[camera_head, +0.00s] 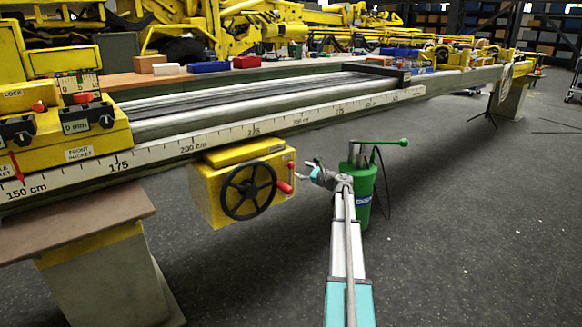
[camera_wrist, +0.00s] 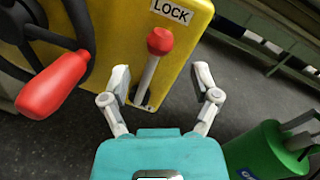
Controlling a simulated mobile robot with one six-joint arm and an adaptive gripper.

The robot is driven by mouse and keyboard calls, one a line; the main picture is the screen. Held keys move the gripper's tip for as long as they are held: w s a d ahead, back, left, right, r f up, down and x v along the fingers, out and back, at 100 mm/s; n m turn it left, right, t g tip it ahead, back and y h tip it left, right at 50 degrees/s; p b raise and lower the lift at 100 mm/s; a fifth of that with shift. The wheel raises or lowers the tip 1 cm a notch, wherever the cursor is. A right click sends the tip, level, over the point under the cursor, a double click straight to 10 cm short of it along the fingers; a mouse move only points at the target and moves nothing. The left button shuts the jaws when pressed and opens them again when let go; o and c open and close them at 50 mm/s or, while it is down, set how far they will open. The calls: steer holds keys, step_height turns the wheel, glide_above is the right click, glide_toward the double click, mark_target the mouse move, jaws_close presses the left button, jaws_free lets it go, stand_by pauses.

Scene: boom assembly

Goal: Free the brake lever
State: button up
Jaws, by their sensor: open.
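The brake lever is a metal rod with a red knob (camera_wrist: 160,41), set in a slot on the yellow box (camera_wrist: 205,15) in the wrist view. A LOCK label (camera_wrist: 171,11) is above it, and the knob leans toward that label. In the head view the red knob (camera_head: 291,165) shows small at the box's right side. My gripper (camera_wrist: 161,76) is open, with one finger on each side of the rod in the picture; I see no contact. In the head view my gripper (camera_head: 307,171) is just right of the box.
A black handwheel (camera_head: 249,190) with a red handle (camera_head: 284,187) is on the box front; the handle is close left of my gripper in the wrist view (camera_wrist: 52,84). A green canister (camera_head: 361,190) stands close right. The long ruled beam (camera_head: 330,112) runs above.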

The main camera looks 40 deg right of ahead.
mark_target(291, 164)
steer(key=shift+w+a, duration=0.15)
steer(key=shift+w, duration=0.95)
steer(key=shift+w+a, duration=0.2)
steer(key=shift+w, duration=0.85)
steer(key=shift+w+a, duration=0.15)
steer(key=shift+w, duration=0.95)
jaws_close()
